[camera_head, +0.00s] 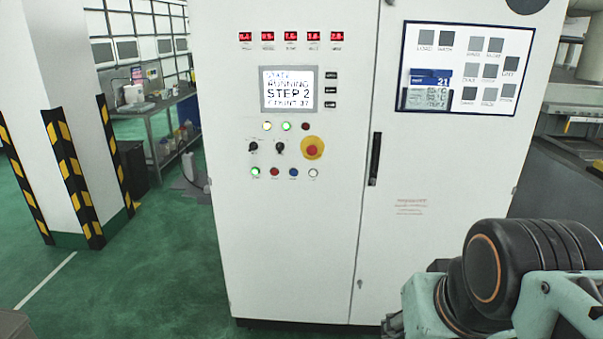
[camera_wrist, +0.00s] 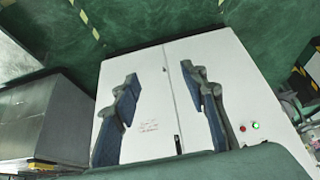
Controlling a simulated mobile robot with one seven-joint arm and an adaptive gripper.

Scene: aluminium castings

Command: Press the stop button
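A white control cabinet (camera_head: 340,210) stands in front of me. In the head view its panel has a large red mushroom button (camera_head: 312,150) on a yellow round base. A small red button (camera_head: 275,172) sits in the bottom row, beside a lit green button (camera_head: 255,171). No readable label marks either red one as stop. In the wrist view, which looks upside down, a red button (camera_wrist: 243,128) and a lit green button (camera_wrist: 256,126) show at the right. My gripper (camera_wrist: 163,88) is open and empty before the cabinet doors, left of these buttons. The head view does not show my gripper.
A screen (camera_head: 289,89) reads RUNNING STEP 2. Two knobs, more lamps and a blue button (camera_head: 293,172) surround the red buttons. A door handle (camera_head: 375,158) and a notice board (camera_head: 465,68) are to the right. A striped pillar (camera_head: 75,130) stands left; green floor between is clear.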

